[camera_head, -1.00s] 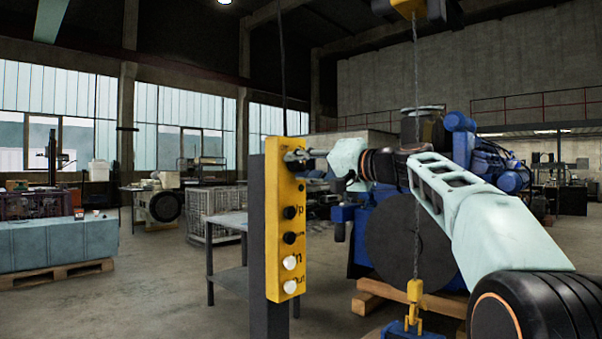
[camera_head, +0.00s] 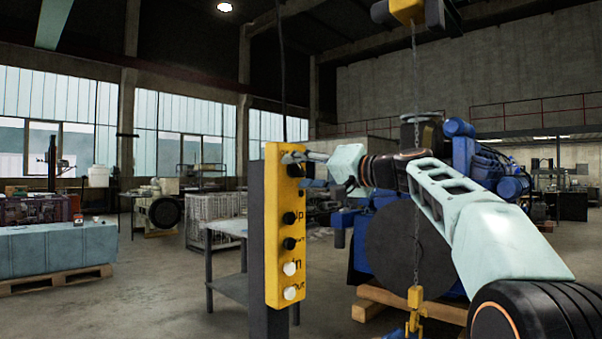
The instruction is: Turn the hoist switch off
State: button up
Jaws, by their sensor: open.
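The yellow hoist control panel (camera_head: 285,225) stands upright on a dark post, left of centre. A black knob (camera_head: 294,170) sits near its top, above two black buttons and two white ones. The lettering by the knob is not readable, so its setting cannot be told. My gripper (camera_head: 294,157) comes from the right, at the panel's top just above the knob. Its fingers are small here and partly merge with the panel; it is open. I cannot tell whether a finger touches the knob or the panel.
The hoist chain (camera_head: 415,150) and yellow hook (camera_head: 415,297) hang right of the panel, in front of a large blue engine (camera_head: 462,150). A grey table (camera_head: 228,228) stands behind the panel to the left. The floor at the left front is clear.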

jog(key=shift+d, duration=0.1)
jog(key=v, duration=1.2)
